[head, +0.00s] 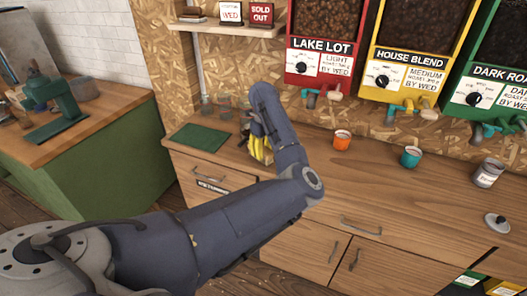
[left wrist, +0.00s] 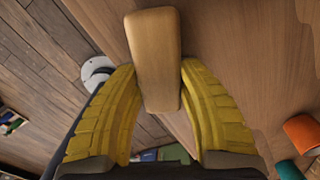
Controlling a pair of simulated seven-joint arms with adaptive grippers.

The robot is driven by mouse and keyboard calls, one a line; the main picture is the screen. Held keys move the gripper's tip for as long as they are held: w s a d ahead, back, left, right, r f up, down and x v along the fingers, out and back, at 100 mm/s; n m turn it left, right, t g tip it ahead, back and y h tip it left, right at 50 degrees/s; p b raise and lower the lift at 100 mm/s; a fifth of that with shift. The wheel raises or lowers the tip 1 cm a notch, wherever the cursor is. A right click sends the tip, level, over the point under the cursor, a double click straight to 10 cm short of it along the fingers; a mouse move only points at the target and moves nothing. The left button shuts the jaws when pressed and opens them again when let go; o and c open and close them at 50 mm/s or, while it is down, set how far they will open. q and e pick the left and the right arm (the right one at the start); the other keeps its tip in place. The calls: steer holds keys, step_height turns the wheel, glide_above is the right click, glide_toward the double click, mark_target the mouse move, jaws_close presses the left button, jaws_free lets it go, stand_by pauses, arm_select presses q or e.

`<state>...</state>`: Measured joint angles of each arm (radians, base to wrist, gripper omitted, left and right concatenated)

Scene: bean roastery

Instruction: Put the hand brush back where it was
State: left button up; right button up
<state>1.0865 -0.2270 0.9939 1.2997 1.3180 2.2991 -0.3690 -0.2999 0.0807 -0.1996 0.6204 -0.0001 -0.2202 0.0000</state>
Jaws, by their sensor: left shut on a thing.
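My left gripper (head: 260,150) with yellow fingers is over the back left part of the wooden counter, largely behind my own arm in the head view. In the left wrist view, its two ribbed yellow fingers (left wrist: 158,88) are shut on a pale wooden block, which looks like the hand brush (left wrist: 155,45). The block is between the fingers, with its long side running up and away. Its bristles cannot be seen. In the head view the brush is mostly hidden by the arm and gripper. My right gripper is in neither view.
A green mat (head: 200,138) lies on the counter (head: 300,165), left of the gripper. Clear glasses (head: 207,106) stand behind it. An orange cup (head: 342,139), a teal cup (head: 410,157), a labelled jar (head: 488,173) and a lid (head: 497,222) are to the right. Bean dispensers (head: 318,45) hang above.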

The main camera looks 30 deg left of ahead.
mark_target(264, 149)
arm_select(q)
steer(key=shift+f, duration=0.15)
steer(key=o, duration=1.1)
step_height(264, 149, up, 12)
steer(key=shift+d+r, duration=0.1)
steer(key=shift+r, duration=0.1)
